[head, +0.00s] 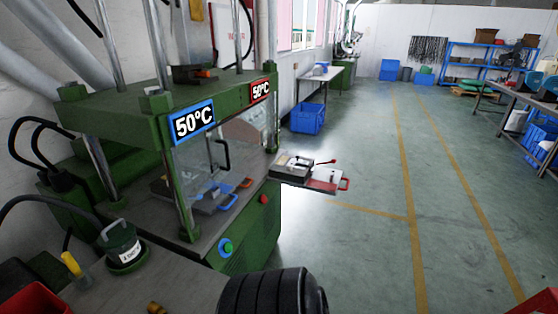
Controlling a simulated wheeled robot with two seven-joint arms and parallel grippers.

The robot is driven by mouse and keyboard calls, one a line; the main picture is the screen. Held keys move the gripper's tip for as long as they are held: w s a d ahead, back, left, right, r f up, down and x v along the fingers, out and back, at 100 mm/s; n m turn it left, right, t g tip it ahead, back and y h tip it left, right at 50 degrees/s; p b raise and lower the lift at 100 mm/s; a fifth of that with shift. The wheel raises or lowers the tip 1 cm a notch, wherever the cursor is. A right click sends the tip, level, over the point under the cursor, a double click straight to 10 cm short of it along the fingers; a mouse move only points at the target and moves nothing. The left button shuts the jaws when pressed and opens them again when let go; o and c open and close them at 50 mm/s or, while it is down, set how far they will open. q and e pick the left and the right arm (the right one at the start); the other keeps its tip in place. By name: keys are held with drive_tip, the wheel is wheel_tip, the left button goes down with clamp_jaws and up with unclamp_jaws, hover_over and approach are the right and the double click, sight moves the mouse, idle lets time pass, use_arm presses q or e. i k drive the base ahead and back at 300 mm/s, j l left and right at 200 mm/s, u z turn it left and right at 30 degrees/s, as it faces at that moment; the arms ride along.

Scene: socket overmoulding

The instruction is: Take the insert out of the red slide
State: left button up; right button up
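The red slide (326,186) sticks out from the right side of the green press, with a red handle at its outer end. A grey metal mould block (293,166) sits on the slide, and a thin lever with a red tip rises beside it. The insert cannot be made out separately at this distance. A blue handle (228,201) and an orange handle show inside the press, behind a clear guard. Neither of my grippers is in view; only a black ribbed part of my own body shows at the bottom centre.
The green press (130,118) carries a blue and a red 50°C sign. The floor right of the slide is clear; a table (520,104) stands far right.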

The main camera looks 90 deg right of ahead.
sight(295, 163)
drive_tip(key=z, duration=2.9)
drive_tip(key=i+l, duration=0.1)
